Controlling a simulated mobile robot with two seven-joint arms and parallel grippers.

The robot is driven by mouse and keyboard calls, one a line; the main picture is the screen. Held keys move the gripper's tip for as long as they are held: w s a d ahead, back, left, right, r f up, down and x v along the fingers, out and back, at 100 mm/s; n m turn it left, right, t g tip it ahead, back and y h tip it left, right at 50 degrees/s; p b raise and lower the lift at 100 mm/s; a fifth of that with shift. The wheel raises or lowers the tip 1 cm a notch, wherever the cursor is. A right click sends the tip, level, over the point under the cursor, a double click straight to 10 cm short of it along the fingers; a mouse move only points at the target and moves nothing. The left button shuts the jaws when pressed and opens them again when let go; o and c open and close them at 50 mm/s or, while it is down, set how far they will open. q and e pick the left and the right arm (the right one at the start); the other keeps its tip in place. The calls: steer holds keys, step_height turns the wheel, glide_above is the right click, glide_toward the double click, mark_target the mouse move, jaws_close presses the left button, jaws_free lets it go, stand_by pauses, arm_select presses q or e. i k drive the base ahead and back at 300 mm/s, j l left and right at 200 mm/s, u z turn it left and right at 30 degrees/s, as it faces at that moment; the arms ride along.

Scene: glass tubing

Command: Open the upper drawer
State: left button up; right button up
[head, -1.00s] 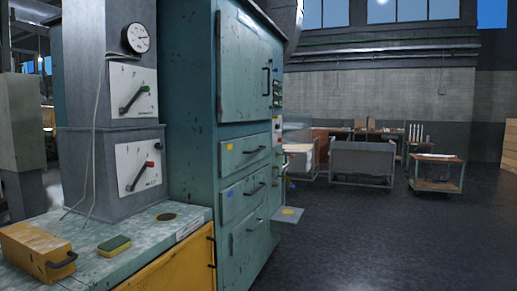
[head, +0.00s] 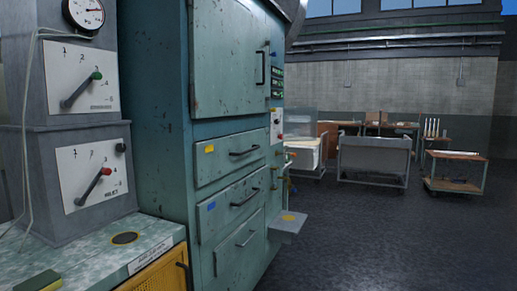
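The upper drawer (head: 230,155) is the topmost of three teal drawers in the tall teal cabinet (head: 160,120), below a large cabinet door (head: 229,60). It has a yellow label at its upper left and a dark bar handle (head: 245,152). It looks shut, with its front about level with the others. The middle drawer (head: 232,202) has a blue label, and the lower drawer (head: 240,246) has no coloured label that I can see. Neither of my grippers shows in the head view.
A worktop (head: 95,252) with a yellow-green block (head: 40,281) and a grey column with dials stands left of the cabinet. A small shelf (head: 289,224) juts out at the cabinet's right. Dark floor (head: 385,235) is open to the right, with carts (head: 375,157) farther back.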

mark_target(214, 159)
steer(key=i+l, duration=0.25)
steer(key=i, duration=0.2)
steer(key=i+l, duration=0.25)
steer(key=i, duration=0.2)
steer(key=i+l, duration=0.25)
steer(key=i, duration=0.2)
